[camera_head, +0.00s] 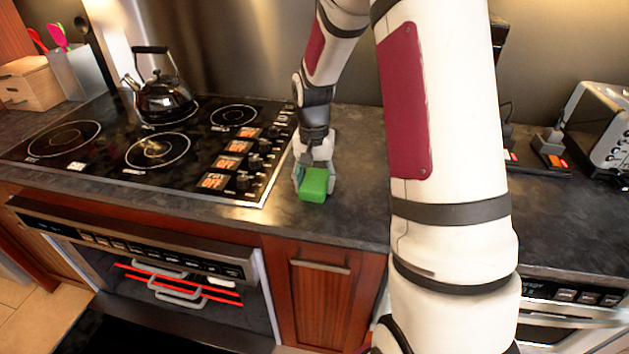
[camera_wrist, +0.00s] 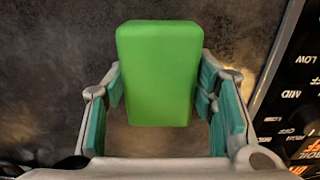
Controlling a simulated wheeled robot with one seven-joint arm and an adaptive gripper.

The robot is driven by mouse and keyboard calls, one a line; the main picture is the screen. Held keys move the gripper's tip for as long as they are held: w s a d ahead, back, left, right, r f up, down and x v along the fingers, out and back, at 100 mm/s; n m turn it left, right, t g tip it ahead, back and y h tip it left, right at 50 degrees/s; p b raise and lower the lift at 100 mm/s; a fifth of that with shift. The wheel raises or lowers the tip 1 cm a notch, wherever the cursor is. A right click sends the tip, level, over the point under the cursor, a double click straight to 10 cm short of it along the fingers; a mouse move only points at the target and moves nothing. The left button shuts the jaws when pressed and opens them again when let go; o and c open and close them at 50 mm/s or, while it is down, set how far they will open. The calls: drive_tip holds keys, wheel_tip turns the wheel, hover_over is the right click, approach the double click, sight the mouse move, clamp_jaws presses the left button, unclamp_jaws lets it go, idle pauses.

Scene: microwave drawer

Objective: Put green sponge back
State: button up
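The green sponge (camera_head: 314,185) is a bright block at the counter's front part, just right of the cooktop. In the wrist view the sponge (camera_wrist: 158,60) fills the space between the fingers. My gripper (camera_head: 313,178) points down over the counter, with a teal-padded finger against each side of the sponge, shut on it. I cannot tell whether the sponge touches the counter (camera_head: 355,205) or is slightly above it.
The black cooktop (camera_head: 95,150) with a kettle (camera_head: 165,98) lies to the left, its knobs close to my gripper. A toaster (camera_head: 603,125) stands far right. The counter right of the sponge is clear.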

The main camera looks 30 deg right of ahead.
sight(314, 179)
drive_tip(key=shift+o, duration=1.3)
drive_tip(key=shift+r, duration=0.1)
drive_tip(key=s+a+r+n, duration=0.1)
drive_tip(key=s+a+r, duration=0.1)
drive_tip(key=r, duration=0.6)
drive_tip(key=s+a+r+n, duration=0.1)
drive_tip(key=s+a+r, duration=0.1)
drive_tip(key=r, duration=0.7)
drive_tip(key=s+a+r+n+t, duration=0.1)
drive_tip(key=s+a, duration=0.4)
drive_tip(key=s, duration=0.5)
drive_tip(key=s+a+r+n+t, duration=0.2)
drive_tip(key=s+a+n, duration=0.3)
drive_tip(key=s, duration=0.5)
drive_tip(key=shift+s+r+n+t, duration=0.2)
drive_tip(key=shift+n+t, duration=0.3)
drive_tip(key=shift+t, duration=0.2)
drive_tip(key=shift+a, duration=0.1)
drive_tip(key=shift+c, duration=0.3)
